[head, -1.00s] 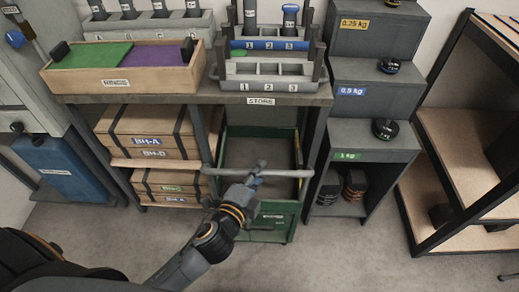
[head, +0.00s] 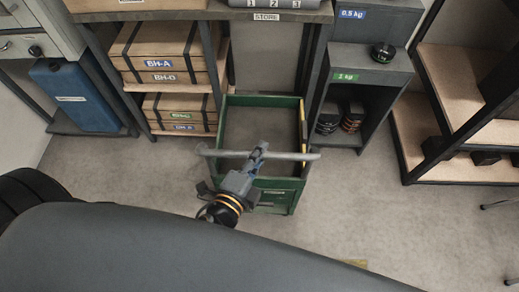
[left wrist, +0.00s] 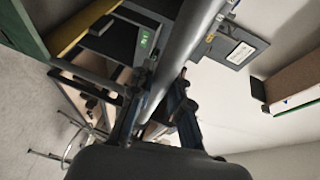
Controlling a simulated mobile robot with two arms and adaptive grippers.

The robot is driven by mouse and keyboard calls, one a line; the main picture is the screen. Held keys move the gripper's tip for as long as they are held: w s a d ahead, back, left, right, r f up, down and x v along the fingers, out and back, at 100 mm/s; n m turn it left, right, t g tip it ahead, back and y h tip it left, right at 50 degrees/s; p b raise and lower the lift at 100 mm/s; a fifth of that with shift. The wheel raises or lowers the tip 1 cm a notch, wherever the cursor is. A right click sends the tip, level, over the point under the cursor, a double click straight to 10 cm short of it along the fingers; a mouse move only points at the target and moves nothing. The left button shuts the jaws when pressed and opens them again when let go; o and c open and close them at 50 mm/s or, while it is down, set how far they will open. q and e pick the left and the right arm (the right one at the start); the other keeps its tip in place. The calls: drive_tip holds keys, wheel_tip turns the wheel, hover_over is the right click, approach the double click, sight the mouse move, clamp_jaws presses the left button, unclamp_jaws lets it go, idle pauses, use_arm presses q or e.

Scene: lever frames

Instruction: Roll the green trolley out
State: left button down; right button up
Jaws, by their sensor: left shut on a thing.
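The green trolley (head: 284,194) is an open-topped box with a grey handle bar (head: 293,156) across its near side. It stands on the floor in the middle of the head view, at least partly out in front of the bench opening. My left gripper (head: 259,152) is shut on the handle bar near its middle. In the left wrist view the bar (left wrist: 184,42) passes between the fingers (left wrist: 158,100), and a green edge (left wrist: 24,32) shows at the left. The trolley's wheels are hidden. My right gripper is not in view.
The bench marked STORE (head: 200,11) stands behind, with boxes (head: 165,48) on shelves left of the trolley. A grey weight rack (head: 369,73) stands close on the right. A blue container (head: 70,95) is at far left. The floor (head: 370,205) right of the trolley is clear.

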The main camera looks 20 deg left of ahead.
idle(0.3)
use_arm(q)
drive_tip(key=c, duration=1.3)
unclamp_jaws()
drive_tip(key=shift+o, duration=0.2)
drive_tip(key=shift+s, duration=0.1)
drive_tip(key=d+v, duration=0.1)
drive_tip(key=v, duration=0.6)
drive_tip(key=shift+s+a, duration=0.2)
drive_tip(key=shift+a, duration=0.25)
